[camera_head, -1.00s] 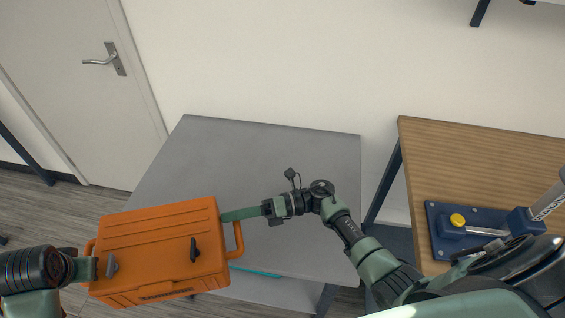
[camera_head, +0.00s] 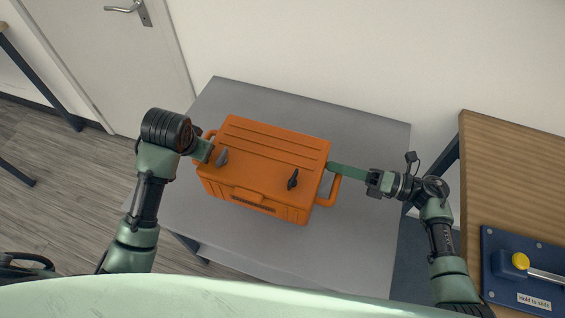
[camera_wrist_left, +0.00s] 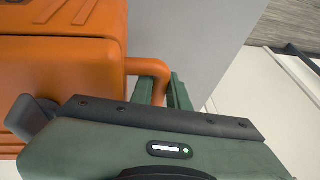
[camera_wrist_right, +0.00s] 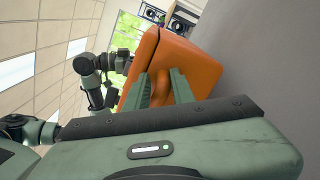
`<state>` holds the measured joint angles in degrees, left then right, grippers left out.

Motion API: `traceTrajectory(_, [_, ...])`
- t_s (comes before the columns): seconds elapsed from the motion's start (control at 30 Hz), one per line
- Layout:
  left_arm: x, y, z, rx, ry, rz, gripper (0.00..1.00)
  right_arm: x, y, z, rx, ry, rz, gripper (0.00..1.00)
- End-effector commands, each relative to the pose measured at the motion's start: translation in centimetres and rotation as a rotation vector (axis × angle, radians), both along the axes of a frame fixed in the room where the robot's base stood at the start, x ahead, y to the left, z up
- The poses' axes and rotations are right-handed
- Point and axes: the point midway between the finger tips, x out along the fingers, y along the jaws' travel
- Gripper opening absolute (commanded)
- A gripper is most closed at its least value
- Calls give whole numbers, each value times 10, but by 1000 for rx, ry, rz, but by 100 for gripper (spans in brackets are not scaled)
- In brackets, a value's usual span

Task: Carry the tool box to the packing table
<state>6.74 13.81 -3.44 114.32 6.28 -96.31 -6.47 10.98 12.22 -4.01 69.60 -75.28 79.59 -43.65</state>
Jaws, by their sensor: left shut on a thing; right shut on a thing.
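The orange tool box (camera_head: 262,165) with dark latches is over the grey table (camera_head: 365,225) in the head view; I cannot tell whether it rests on the top or hangs just above it. My left gripper (camera_head: 204,148) is shut on its left side handle, which also shows between the fingers in the left wrist view (camera_wrist_left: 152,68). My right gripper (camera_head: 335,172) is shut on its right side handle; the right wrist view shows the box (camera_wrist_right: 190,65) beyond the fingers. The box looks roughly level, slightly turned.
A wooden bench (camera_head: 510,180) with a blue fixture (camera_head: 525,272) stands at the right. A door (camera_head: 100,60) is at the back left. Bare grey tabletop shows behind, right and in front of the box. Wooden floor (camera_head: 50,170) lies open at the left.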

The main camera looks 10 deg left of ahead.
Motion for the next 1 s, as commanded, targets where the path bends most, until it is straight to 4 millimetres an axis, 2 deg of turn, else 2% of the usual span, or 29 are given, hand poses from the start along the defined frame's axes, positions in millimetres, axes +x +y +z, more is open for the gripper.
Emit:
traceTrajectory(0.47, [0,-1,-2,-1,-2,-2,0,1,1,0,3,-7,1,0])
traceTrajectory(1.0, [0,-1,-31,-2,-1,-2,0,0,1,-29,3,-7,2,0])
